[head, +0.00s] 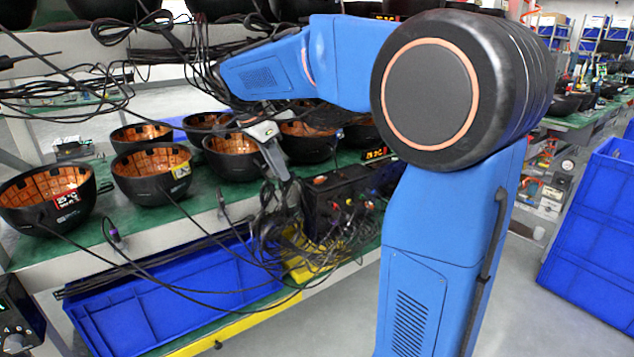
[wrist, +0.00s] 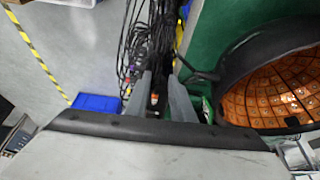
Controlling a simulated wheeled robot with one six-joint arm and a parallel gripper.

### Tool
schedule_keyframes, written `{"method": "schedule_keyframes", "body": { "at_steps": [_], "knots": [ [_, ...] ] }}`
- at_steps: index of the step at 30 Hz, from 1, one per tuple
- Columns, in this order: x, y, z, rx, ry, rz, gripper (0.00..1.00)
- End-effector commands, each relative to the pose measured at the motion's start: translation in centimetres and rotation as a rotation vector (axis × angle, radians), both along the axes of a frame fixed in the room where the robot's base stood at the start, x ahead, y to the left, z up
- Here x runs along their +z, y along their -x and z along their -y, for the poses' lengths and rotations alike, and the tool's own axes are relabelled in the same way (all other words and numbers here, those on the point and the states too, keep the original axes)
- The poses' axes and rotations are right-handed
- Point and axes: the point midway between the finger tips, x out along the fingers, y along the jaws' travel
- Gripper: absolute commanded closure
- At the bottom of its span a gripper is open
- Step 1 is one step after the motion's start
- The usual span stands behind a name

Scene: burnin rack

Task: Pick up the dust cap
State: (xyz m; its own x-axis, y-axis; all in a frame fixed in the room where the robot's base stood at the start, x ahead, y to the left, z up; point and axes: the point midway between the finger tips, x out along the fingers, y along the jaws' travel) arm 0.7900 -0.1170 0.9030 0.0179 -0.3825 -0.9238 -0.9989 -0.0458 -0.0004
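I cannot make out the dust cap for certain in either view. My gripper (head: 279,172) hangs at the front edge of the green shelf in the head view, pointing down beside the black bowls. In the wrist view the two grey fingers of my gripper (wrist: 160,75) stand apart, with a gap between them. Dark cables and a small orange and white spot (wrist: 154,98) show through that gap. The spot is too small to name, and I cannot tell its distance. No held object is visible between the fingers.
Several black bowls with orange-tiled insides, such as this one (head: 151,172), stand on the green shelf (head: 110,205). A black box with knobs (head: 340,200) and tangled cables (head: 285,235) lie close to my gripper. A blue bin (head: 170,300) sits below. Blue crates (head: 595,230) stand at right.

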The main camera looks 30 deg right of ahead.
Motion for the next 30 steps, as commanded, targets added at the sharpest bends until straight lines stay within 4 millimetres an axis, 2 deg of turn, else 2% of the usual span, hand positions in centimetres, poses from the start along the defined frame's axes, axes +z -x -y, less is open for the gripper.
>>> {"method": "schedule_keyframes", "body": {
  "at_steps": [9, 15, 23, 30],
  "knots": [
    [0.0, -0.2, 5.1, -0.004, 0.000, -0.001, 0.78],
    [0.0, -0.3, 7.7, -0.002, 0.000, 0.001, 0.78],
    [-0.3, -0.3, 8.8, 0.001, 0.000, -0.001, 0.78],
    [-3.2, -0.4, 10.0, 0.000, 0.000, -0.003, 0.78]
  ]
}}
